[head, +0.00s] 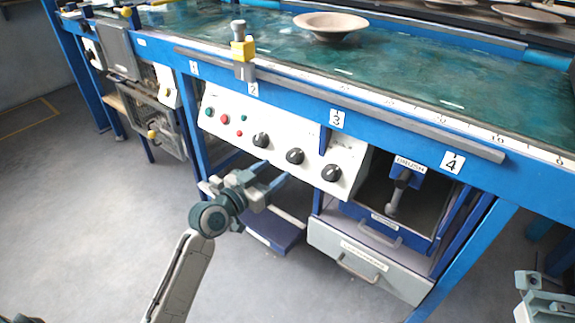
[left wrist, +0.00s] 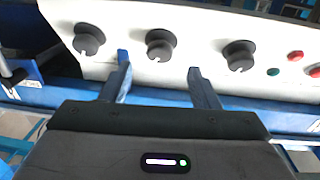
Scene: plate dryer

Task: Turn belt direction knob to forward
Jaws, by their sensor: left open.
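A white control panel (head: 222,107) under the table carries three black knobs in a row: a left one (head: 261,140), a middle one (head: 295,156) and a right one (head: 331,173). No readable label shows which is the belt direction knob. My left gripper (head: 276,176) is open and empty, just below and in front of the panel. In the left wrist view the panel appears turned over. There, the open left gripper (left wrist: 158,73) has its two fingers apart on either side of the middle knob (left wrist: 160,45), not visibly touching it. My right gripper (head: 543,290) is partly in view at the lower right.
Green and red buttons (head: 225,119) sit left of the knobs. The blue table edge (head: 300,99) overhangs the panel. A plate (head: 331,26) lies on the green belt (head: 400,62). A drawer (head: 370,265) and brush bay stand right of the panel. Floor space in front is clear.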

